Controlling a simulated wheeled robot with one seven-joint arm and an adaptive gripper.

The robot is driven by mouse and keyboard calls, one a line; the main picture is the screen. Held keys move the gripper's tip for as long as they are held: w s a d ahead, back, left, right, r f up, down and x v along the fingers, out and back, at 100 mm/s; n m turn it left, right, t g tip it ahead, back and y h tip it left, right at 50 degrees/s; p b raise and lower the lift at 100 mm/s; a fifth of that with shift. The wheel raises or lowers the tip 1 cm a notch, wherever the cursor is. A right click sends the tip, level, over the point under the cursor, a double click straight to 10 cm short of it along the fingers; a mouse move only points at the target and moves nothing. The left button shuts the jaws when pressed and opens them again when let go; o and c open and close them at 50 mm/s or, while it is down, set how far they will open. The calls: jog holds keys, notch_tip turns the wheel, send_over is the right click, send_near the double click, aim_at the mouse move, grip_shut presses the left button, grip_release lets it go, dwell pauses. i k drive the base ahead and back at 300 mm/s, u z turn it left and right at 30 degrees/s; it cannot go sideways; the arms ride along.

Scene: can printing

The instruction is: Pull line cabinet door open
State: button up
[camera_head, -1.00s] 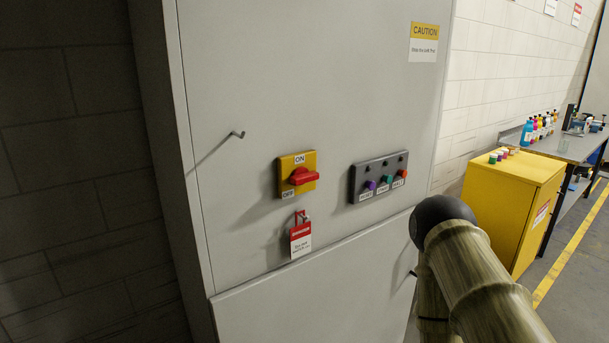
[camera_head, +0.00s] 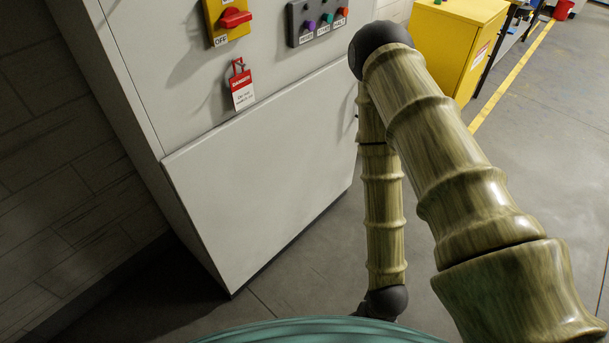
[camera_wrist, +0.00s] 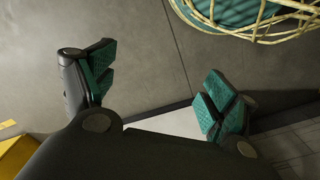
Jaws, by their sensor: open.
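The grey cabinet fills the left of the head view, with a flat lower door panel (camera_head: 255,180) under an upper panel (camera_head: 150,60). A small dark piece, perhaps a handle, shows by the lower panel's right edge, partly behind my arm. My gripper (camera_wrist: 160,85) is open and empty in the wrist view, its green-padded fingers spread wide over the floor. A pale strip (camera_wrist: 170,122), apparently part of the cabinet, shows beyond the fingers, apart from them as far as I can tell. In the head view my gripper is mostly hidden below the dark wrist joint.
The upper panel carries a red switch on a yellow plate (camera_head: 229,20), a red danger tag (camera_head: 241,88) and a button box (camera_head: 318,20). A yellow cabinet (camera_head: 455,40) stands behind my arm. Grey floor (camera_head: 540,110) is open at the right.

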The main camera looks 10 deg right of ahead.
aim_at(246, 185)
jog(key=u, duration=0.05)
jog(key=k, duration=0.6)
jog(key=z, duration=0.9)
jog(key=i, duration=1.5)
jog(key=u, duration=0.8)
